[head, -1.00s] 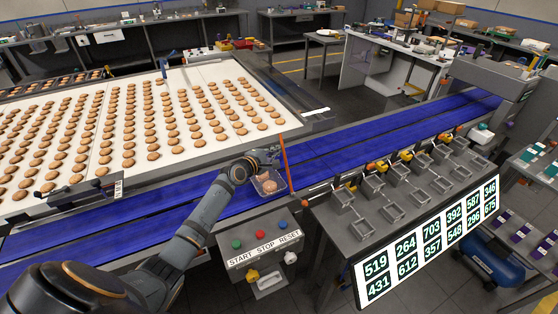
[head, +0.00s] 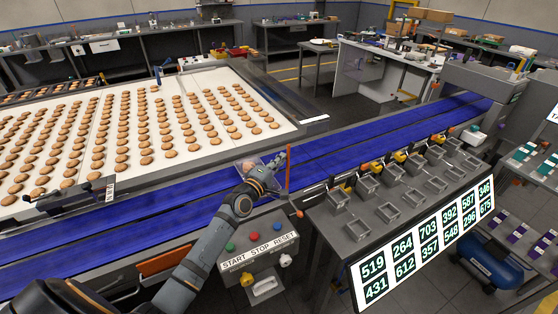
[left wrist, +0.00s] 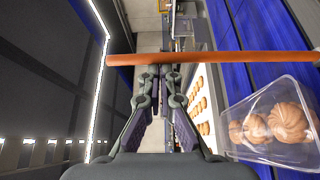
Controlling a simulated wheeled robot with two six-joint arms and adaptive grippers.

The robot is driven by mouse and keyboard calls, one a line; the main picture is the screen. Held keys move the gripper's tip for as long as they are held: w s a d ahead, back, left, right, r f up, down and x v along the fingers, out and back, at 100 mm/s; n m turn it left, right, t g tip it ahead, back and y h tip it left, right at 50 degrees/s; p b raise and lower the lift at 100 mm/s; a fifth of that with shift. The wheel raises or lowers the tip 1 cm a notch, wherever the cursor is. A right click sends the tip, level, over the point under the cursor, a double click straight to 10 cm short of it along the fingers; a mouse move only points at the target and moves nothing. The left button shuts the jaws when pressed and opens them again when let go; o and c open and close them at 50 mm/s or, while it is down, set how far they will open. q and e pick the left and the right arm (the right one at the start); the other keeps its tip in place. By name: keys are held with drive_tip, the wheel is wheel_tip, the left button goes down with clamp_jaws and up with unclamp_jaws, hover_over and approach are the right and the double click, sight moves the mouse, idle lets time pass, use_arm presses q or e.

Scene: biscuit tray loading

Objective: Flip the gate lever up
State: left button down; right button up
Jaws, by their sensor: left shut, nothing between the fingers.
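A thin orange bar (head: 288,170), apparently the gate, stands out at the belt beside my left gripper (head: 281,159). In the left wrist view the bar (left wrist: 225,58) crosses the picture just beyond the fingertips. My left gripper (left wrist: 157,75) is shut and empty; I cannot tell whether it touches the bar. A small orange-tipped piece (head: 299,213) shows at the belt's front edge; I cannot tell if it is the gate lever. A clear tray (left wrist: 250,108) with several biscuits sits on the belt, partly hidden by my gripper in the head view. My right gripper is not in view.
The blue conveyor belt (head: 345,146) runs on to the right. Several grey bins (head: 390,212) and a number display (head: 428,245) lie to the right. A large biscuit table (head: 290,128) is behind the belt.

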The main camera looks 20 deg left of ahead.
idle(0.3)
use_arm(q)
drive_tip(key=s, duration=0.7)
drive_tip(key=shift+s+a, duration=0.2)
drive_tip(key=shift+a, duration=0.25)
drive_tip(key=shift+f, duration=0.1)
